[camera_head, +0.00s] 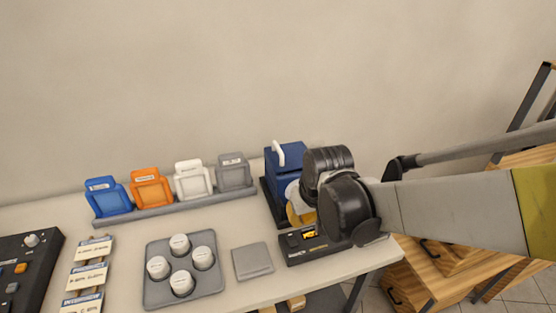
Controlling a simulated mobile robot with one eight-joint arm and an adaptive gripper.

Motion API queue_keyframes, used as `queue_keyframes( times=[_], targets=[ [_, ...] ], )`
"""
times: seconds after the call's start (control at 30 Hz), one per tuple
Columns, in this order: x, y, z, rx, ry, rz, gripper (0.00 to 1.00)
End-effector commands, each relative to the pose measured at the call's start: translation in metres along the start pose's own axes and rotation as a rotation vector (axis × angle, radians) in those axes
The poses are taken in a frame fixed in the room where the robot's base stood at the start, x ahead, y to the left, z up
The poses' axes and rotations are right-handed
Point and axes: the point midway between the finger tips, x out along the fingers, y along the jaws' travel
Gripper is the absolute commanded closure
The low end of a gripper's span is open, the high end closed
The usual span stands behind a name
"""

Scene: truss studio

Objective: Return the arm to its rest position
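My arm (450,212) reaches in from the right edge, with pale grey links and a yellow-green band. Its black joints (348,207) are over the right end of the table, in front of a blue machine (285,158) with a white handle. My gripper's fingers do not show; the joints hide what is behind them. I cannot tell whether it holds anything.
The pale table (220,296) carries a rack (178,206) of blue, orange, white and grey holders, a grey tray (153,296) with several white-topped jars, a grey pad (253,261) and a black device with a display (296,254). Wooden drawers (440,260) stand at the right.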

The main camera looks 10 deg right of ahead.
Motion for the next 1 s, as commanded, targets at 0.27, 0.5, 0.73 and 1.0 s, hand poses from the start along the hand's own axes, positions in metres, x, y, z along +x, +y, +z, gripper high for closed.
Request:
queue_keyframes(
  times=[0.27, 0.5, 0.73, 1.0],
  targets=[
    [-0.018, 0.005, 0.013, 0.019, 0.037, 0.009, 1.0],
    [-0.06, 0.019, 0.061, 0.078, 0.154, 0.04, 1.0],
    [-0.076, 0.026, 0.1, 0.12, 0.246, 0.063, 1.0],
    [-0.081, 0.028, 0.111, 0.133, 0.276, 0.07, 1.0]
  ],
)
